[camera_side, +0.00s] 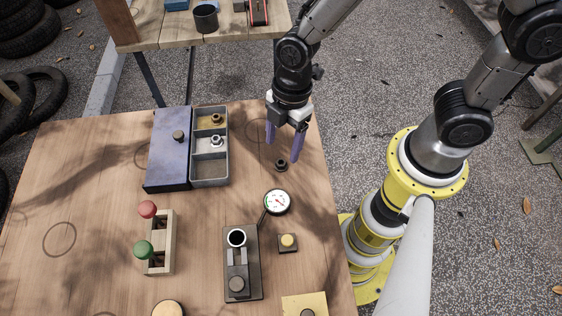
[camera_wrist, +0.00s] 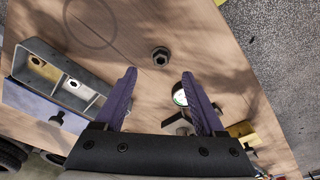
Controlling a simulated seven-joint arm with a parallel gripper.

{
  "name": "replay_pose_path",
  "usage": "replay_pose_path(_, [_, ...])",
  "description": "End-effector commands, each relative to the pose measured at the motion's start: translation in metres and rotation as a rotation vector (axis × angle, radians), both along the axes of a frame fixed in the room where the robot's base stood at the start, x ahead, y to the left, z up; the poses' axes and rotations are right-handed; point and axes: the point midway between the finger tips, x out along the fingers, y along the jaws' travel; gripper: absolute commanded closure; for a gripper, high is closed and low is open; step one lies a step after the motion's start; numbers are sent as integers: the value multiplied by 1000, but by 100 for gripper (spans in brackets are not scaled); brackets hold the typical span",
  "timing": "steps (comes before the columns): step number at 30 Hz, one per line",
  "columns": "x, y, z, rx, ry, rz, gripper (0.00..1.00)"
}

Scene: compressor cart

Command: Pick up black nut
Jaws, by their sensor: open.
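The black nut (camera_side: 281,165) lies flat on the wooden table, to the right of the grey tray. In the wrist view the nut (camera_wrist: 160,56) shows its hole, ahead of and between the two purple fingertips. My gripper (camera_side: 285,147) is open and empty above the table, with its purple fingers just above and behind the nut in the side view. In the wrist view my gripper (camera_wrist: 160,82) has its fingers wide apart, and the nut touches neither of them.
The grey tray (camera_side: 210,184) holds a brass nut (camera_side: 216,119) and a silver nut (camera_side: 216,141) in separate compartments. A round gauge (camera_side: 277,202) stands close in front of the black nut. A block with a yellow button (camera_side: 288,242) and a dark fixture (camera_side: 240,268) are nearer the front.

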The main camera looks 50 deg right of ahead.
Motion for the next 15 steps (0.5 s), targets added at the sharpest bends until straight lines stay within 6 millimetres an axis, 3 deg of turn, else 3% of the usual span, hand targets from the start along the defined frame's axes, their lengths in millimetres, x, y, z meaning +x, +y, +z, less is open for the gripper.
replay_pose_path(10, [-2, 2, -42, -1, 4, 0, 28])
replay_pose_path(15, [-1, 3, -53, 0, 0, 0, 28])
